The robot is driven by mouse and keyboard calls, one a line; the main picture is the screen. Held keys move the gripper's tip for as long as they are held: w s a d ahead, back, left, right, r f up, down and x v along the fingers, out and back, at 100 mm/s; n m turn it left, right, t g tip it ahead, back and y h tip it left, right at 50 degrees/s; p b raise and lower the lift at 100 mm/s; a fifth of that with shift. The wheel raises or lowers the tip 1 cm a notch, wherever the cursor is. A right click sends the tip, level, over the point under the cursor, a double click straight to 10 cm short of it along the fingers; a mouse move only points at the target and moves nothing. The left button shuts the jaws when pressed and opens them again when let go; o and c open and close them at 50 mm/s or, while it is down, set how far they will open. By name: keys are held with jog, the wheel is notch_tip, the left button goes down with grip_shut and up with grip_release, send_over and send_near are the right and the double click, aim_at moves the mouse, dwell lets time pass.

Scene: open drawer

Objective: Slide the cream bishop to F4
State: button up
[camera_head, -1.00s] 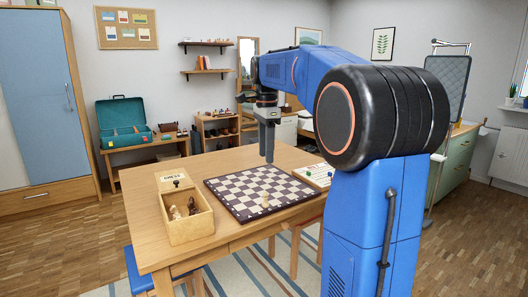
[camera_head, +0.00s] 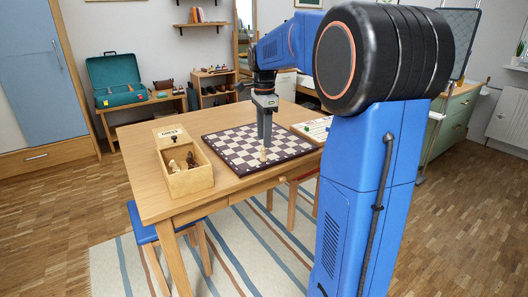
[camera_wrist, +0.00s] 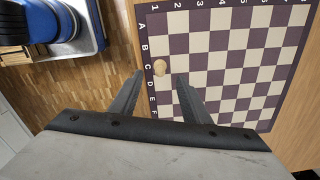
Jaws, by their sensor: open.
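The cream bishop (camera_head: 263,155) stands upright on the near edge of the chessboard (camera_head: 226,165). In the wrist view the bishop (camera_wrist: 160,67) is in column 1, around row C. My gripper (camera_head: 265,139) points down over the near part of the board, close to the bishop. In the wrist view its open fingers (camera_wrist: 160,75) lie on either side of the bishop, with a gap to each. Whether the tips are at the bishop's height is hard to tell. The F4 area, to the right of the right finger in the wrist view, looks bare.
An open wooden box (camera_head: 190,180) with dark and cream chess pieces stands left of the board. A white sheet with small coloured items (camera_head: 314,128) lies at the board's right. The other squares look empty. A blue stool (camera_head: 140,222) stands by the table.

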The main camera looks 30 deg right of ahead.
aim_at(264, 152)
jog(key=shift+f, duration=3.35)
jog(key=shift+c, duration=0.6)
grip_shut()
